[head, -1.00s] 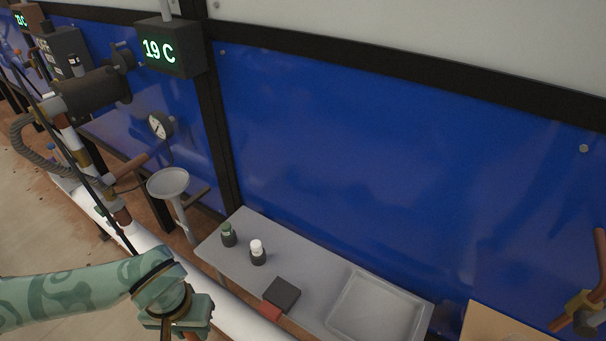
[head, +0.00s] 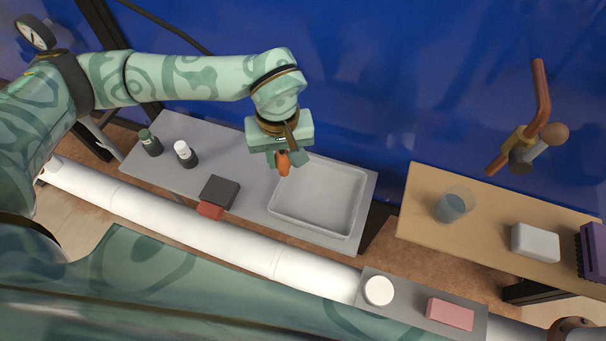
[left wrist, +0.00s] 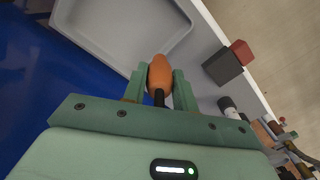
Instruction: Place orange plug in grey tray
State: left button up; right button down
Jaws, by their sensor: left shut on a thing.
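My left gripper (head: 281,160) is shut on the orange plug (head: 284,164), which hangs below the fingers. In the head view it is in front of the near-left part of the grey tray's back edge, and I cannot tell its exact height. The plug (left wrist: 160,76) shows in the left wrist view as an orange oval with a dark stem, between the two green fingers (left wrist: 160,88). The grey tray (head: 313,229) is shallow, with a raised rim, and looks empty. It also shows in the left wrist view (left wrist: 90,38). My right gripper is not in view.
On the grey shelf (head: 170,160), left of the tray, stand a green-capped bottle (head: 150,143), a white-capped bottle (head: 185,153), a dark block (head: 220,191) and a red block (head: 210,210). A wooden shelf (head: 420,200) at right holds a glass (head: 453,205) and a white block (head: 535,243).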

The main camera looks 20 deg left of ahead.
pick_arm(q)
jog(key=d+f, duration=0.1)
jog(key=f, duration=0.1)
jog(key=d+f+b, duration=0.1)
jog(key=f, duration=0.1)
jog(key=w+d+f, duration=0.1)
jog(key=f, duration=0.2)
jog(key=shift+d+b, duration=0.15)
jog(key=shift+b, duration=0.2)
jog(key=shift+w+f, duration=0.1)
jog(key=shift+f, duration=0.15)
jog(key=shift+f, duration=0.1)
jog(key=o, duration=1)
jog(key=shift+c, duration=0.2)
notch_tip(320, 180, up, 12)
jog(key=p, duration=0.2)
